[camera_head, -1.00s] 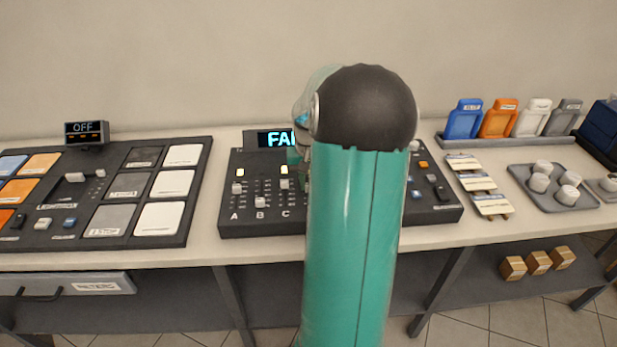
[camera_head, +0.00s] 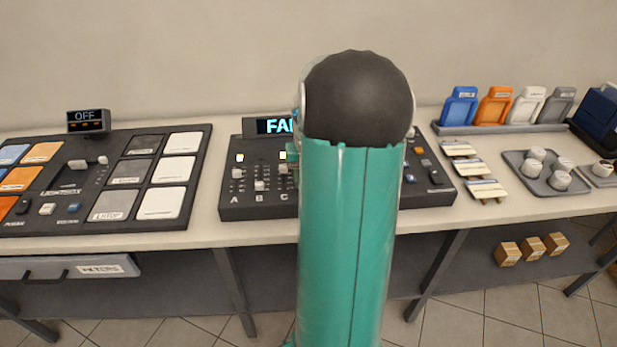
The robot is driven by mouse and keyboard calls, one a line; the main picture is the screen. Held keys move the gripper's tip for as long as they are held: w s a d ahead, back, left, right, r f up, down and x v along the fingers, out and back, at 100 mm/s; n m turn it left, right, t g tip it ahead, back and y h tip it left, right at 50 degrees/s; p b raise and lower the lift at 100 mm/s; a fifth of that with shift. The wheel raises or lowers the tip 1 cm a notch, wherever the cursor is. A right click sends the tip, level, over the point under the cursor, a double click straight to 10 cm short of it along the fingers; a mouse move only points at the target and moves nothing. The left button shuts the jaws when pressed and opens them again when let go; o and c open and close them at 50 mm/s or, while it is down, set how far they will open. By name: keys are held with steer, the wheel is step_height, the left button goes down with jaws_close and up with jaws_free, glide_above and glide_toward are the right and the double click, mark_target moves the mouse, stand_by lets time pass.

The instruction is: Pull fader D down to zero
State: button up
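The dark fader console (camera_head: 240,207) stands on the pale bench in the middle of the view. Faders A (camera_head: 237,173), B (camera_head: 259,186) and C (camera_head: 283,169) show on its left part, with B set lower than A and C. Fader D is hidden behind my green arm, which crosses the console from the bottom of the view. My gripper is also hidden behind the arm, so its fingers and what they touch cannot be seen. The console's small display (camera_head: 268,126) reads "FA" before the arm covers the rest.
A lightbox panel (camera_head: 120,142) with coloured and white tiles lies left of the console, its display (camera_head: 88,121) reading "OFF". To the right are a rack (camera_head: 500,128) of coloured cards, labelled strips (camera_head: 480,190) and a tray (camera_head: 530,180) with white knobs.

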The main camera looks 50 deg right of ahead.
steer(key=shift+w+d+f, duration=0.1)
steer(key=shift+w, duration=0.05)
steer(key=shift+r, duration=0.35)
step_height(320, 180, up, 13)
steer(key=shift+r, duration=0.1)
stand_by(0.6)
steer(key=w+a+r+n+t+h, duration=0.1)
steer(key=w+a+r, duration=0.1)
steer(key=a, duration=0.4)
steer(key=w+a+r+n, duration=0.1)
steer(key=a+n, duration=0.1)
steer(key=a, duration=0.4)
steer(key=s+a+f+n+t, duration=0.1)
steer(key=s+a+n+t, duration=0.1)
steer(key=a, duration=1.1)
steer(key=s+a+f+n+t+y, duration=0.1)
steer(key=s+a+n, duration=0.3)
steer(key=a, duration=0.9)
steer(key=shift+s+a+n+t, duration=0.35)
steer(key=shift+s+t, duration=0.45)
steer(key=shift+s, duration=0.3)
steer(key=shift+c, duration=0.8)
steer(key=shift+d, duration=0.1)
